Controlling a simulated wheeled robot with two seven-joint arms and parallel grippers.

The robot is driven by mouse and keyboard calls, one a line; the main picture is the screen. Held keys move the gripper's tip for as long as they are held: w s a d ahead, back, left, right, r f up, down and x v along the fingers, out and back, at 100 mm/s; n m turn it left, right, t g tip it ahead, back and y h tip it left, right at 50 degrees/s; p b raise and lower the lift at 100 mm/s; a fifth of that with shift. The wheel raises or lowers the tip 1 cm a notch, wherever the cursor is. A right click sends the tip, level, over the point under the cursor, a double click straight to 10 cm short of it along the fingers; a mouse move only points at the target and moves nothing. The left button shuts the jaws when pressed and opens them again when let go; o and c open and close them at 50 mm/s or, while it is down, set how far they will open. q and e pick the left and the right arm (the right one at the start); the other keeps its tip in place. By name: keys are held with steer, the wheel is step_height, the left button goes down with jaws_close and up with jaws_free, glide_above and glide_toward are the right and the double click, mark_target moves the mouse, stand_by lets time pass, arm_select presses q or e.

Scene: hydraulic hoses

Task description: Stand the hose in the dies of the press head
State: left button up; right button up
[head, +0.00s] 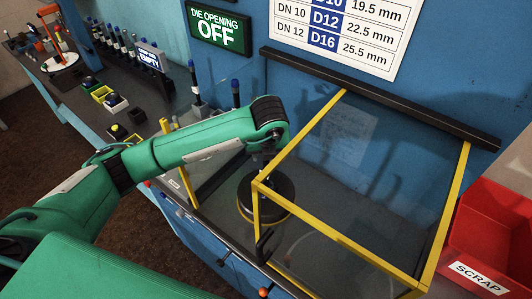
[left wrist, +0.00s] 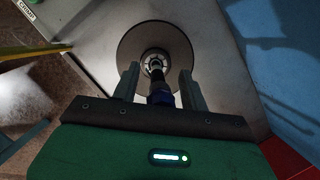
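The press head (left wrist: 128,48) is a dark round disc with a light ring of dies (left wrist: 155,62) at its centre. In the head view the press head (head: 272,199) sits low beside the yellow-framed guard. A dark hose with a blue end (left wrist: 160,98) stands between my left gripper's fingers (left wrist: 159,72), its far end at the dies. I cannot tell how deep it sits. The fingers are apart, with a gap on each side of the hose. In the head view my arm hides the hose and most of the gripper. My right gripper is not in view.
A clear guard with yellow edges (head: 318,236) stands right of my left arm. A red scrap bin (head: 500,225) is at the far right. Several blue-capped hoses (head: 120,45) stand on the bench at left. The die-opening display (head: 219,28) reads OFF.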

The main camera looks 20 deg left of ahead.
arm_select(q)
steer(key=shift+r, duration=0.25)
steer(key=p+v, duration=0.5)
steer(key=v, duration=0.7)
steer(key=shift+p, duration=0.4)
steer(key=shift+s+f, duration=0.1)
